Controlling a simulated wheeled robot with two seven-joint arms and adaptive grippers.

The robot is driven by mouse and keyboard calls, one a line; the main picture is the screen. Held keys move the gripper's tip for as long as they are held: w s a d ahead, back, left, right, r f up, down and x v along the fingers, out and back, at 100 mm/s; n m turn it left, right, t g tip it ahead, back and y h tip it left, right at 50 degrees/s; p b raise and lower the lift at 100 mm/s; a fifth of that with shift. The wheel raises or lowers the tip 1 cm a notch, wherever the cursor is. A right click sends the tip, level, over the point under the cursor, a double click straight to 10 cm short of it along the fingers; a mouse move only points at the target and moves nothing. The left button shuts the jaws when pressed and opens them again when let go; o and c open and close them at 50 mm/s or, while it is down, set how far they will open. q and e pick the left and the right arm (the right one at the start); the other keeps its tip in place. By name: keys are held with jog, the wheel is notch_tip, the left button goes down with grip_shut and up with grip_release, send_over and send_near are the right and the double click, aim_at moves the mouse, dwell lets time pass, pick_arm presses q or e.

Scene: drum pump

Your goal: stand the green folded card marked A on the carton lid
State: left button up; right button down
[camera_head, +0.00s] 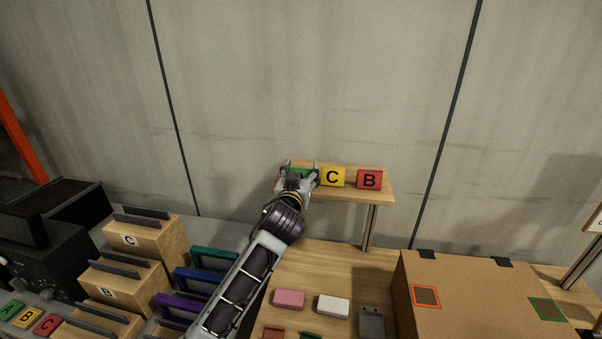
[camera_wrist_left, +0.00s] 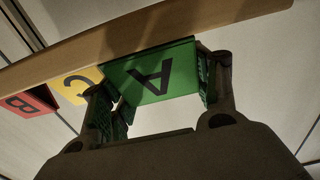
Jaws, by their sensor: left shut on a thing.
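The green folded card marked A (camera_wrist_left: 152,75) is between the fingers of my left gripper (camera_wrist_left: 160,95) in the left wrist view. In the head view, the left gripper (camera_head: 298,180) is at the left end of the small raised shelf (camera_head: 340,192), shut on the green card (camera_head: 300,171), which is mostly hidden behind it. I cannot tell whether the card still touches the shelf. The carton (camera_head: 485,295) stands at the lower right, with a red-framed square (camera_head: 426,296) and a green-framed square (camera_head: 547,309) on its lid. My right gripper is not in view.
A yellow card C (camera_head: 332,177) and a red card B (camera_head: 369,179) stand on the shelf just right of the gripper. Pink (camera_head: 289,299), white (camera_head: 333,306) and grey (camera_head: 371,322) items lie on the table below. A shelf post (camera_head: 369,228) stands left of the carton.

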pick_arm(q)
jog(key=o, duration=0.6)
jog(key=shift+f, duration=0.1)
jog(key=shift+c, duration=0.2)
jog(key=shift+r, duration=0.2)
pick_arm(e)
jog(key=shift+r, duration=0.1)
pick_arm(q)
jog(key=shift+s+a+f, duration=0.1)
jog(key=shift+s, duration=0.4)
jog(key=s+a+b, duration=0.1)
jog(key=s+a, duration=0.1)
jog(key=s, duration=0.8)
jog(key=shift+s, duration=0.4)
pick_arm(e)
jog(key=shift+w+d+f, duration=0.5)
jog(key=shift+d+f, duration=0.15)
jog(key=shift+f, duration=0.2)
